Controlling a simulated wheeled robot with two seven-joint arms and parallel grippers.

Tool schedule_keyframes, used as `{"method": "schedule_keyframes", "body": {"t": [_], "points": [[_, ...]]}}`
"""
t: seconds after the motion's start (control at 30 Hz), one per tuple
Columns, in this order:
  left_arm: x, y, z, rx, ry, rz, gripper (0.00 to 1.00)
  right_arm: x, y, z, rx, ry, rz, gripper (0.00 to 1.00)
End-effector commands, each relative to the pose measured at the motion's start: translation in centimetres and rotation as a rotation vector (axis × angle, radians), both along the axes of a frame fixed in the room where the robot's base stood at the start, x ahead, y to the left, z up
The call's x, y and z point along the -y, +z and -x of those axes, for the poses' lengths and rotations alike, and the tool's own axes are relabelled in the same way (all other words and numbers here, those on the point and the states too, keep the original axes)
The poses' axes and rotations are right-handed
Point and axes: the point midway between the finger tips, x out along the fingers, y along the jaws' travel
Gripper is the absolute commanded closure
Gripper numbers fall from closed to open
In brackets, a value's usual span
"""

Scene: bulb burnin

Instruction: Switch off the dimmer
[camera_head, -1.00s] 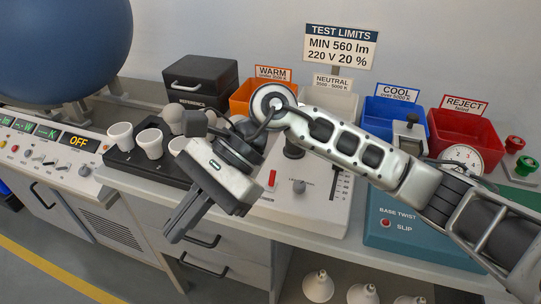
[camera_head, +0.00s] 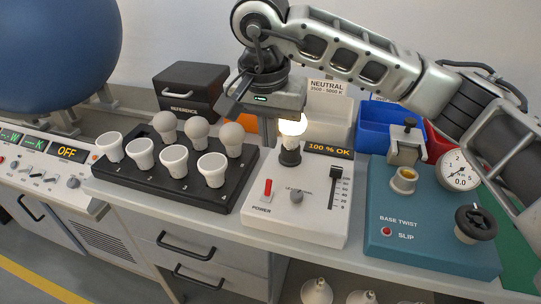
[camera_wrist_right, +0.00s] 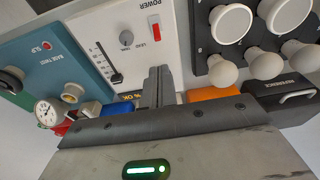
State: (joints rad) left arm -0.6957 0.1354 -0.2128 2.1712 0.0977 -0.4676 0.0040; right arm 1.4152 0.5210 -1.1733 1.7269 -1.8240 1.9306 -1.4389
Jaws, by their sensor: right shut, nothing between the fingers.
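The dimmer (camera_head: 292,222) is a white box on the bench. It has a red power switch (camera_head: 267,189), a round grey knob (camera_head: 296,196) and a black slider (camera_head: 333,174) at the top of its scale. A lit bulb (camera_head: 292,127) stands in its dark socket, and its display (camera_head: 328,150) reads "100 % OK". My right gripper (camera_wrist_right: 160,72) is shut and empty, raised above the back of the dimmer near the bulb. In the wrist view the red switch (camera_wrist_right: 154,28) and slider (camera_wrist_right: 117,78) show beyond the fingertips. My left gripper is not in view.
A black rack (camera_head: 222,196) with white-based bulbs stands left of the dimmer. A teal base-twist tester (camera_head: 425,240) with a gauge (camera_head: 459,170) stands right. Behind are a black reference box (camera_head: 188,90) and blue bin (camera_head: 378,125). A large blue sphere (camera_head: 60,45) is far left.

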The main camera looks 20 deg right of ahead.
Motion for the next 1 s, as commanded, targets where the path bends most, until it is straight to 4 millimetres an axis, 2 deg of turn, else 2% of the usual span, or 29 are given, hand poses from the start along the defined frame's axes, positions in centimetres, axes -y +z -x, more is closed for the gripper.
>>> {"method": "schedule_keyframes", "body": {"t": [0.4,0.5,0.7,1.0], "points": [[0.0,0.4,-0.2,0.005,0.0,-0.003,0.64,0.6,-7.0,-0.7,-0.006,0.001,0.0,1.0],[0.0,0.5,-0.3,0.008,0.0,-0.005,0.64,0.7,-8.3,-1.0,-0.004,0.0,-0.001,1.0],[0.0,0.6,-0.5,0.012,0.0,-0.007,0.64,0.8,-9.4,-1.2,-0.002,0.0,-0.001,1.0],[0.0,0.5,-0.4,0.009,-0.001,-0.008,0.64,0.8,-9.5,-1.2,-0.001,0.0,-0.002,1.0]]}}
